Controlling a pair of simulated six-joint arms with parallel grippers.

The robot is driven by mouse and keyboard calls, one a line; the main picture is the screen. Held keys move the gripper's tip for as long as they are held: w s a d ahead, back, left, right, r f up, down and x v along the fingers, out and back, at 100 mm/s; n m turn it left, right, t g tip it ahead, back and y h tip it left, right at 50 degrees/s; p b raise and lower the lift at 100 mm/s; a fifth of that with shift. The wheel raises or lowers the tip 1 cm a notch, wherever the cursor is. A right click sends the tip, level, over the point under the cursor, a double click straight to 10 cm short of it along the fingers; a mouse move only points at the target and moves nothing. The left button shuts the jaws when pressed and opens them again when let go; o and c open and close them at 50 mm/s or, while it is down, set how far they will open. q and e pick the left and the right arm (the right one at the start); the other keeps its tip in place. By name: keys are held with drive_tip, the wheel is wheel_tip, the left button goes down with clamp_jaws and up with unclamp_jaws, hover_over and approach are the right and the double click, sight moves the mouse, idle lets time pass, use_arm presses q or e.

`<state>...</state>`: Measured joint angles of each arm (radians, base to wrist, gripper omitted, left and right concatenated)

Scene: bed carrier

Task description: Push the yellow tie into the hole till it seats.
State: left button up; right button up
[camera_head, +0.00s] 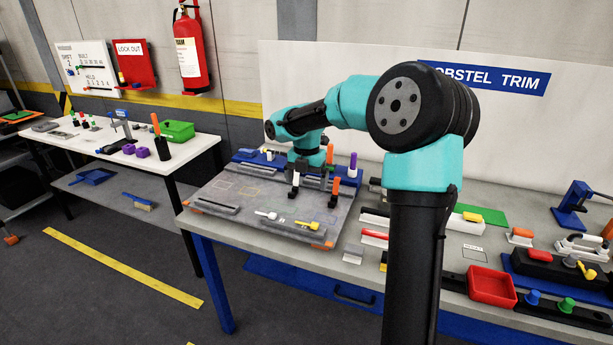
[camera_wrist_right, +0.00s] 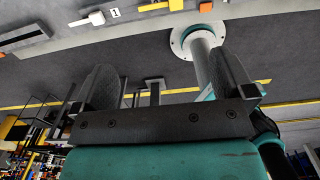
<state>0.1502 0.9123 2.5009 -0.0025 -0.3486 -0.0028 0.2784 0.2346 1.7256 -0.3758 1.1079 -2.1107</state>
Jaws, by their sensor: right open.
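The yellow tie (camera_head: 303,224) is a small yellow piece at the front of the grey bed panel (camera_head: 225,190) in the head view. A similar white piece (camera_head: 266,214) is to its left. I cannot make out whether the tie is seated or how its hole looks. My right gripper (camera_head: 315,192) is above the panel, behind the yellow tie and apart from it. Its fingers are spread in the right wrist view (camera_wrist_right: 168,88), with nothing between them. My left gripper is out of view.
Upright orange (camera_head: 329,154) and purple (camera_head: 353,164) handles stand behind the gripper. A red tray (camera_head: 492,287) and several coloured parts crowd the bench's right side. A side table (camera_head: 190,149) with a green bin (camera_head: 177,131) stands left, across an open floor gap.

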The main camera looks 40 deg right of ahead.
sight(314, 224)
drive_tip(key=shift+r, duration=0.65)
drive_tip(key=shift+s+f, duration=0.1)
drive_tip(key=shift+f, duration=0.35)
drive_tip(key=c, duration=0.3)
drive_tip(key=shift+n, duration=0.8)
drive_tip(key=f, duration=0.2)
drive_tip(key=s+f, duration=0.1)
drive_tip(key=f, duration=0.2)
drive_tip(key=s+d+f, duration=0.1)
drive_tip(key=f, duration=0.1)
drive_tip(key=shift+s+f, duration=0.1)
drive_tip(key=shift+f, duration=0.3)
drive_tip(key=c, duration=0.8)
drive_tip(key=shift+f, duration=0.2)
drive_tip(key=shift+c, duration=0.5)
drive_tip(key=c, duration=0.5)
drive_tip(key=shift+f, duration=0.15)
clamp_jaws()
drive_tip(key=shift+f, duration=2.8)
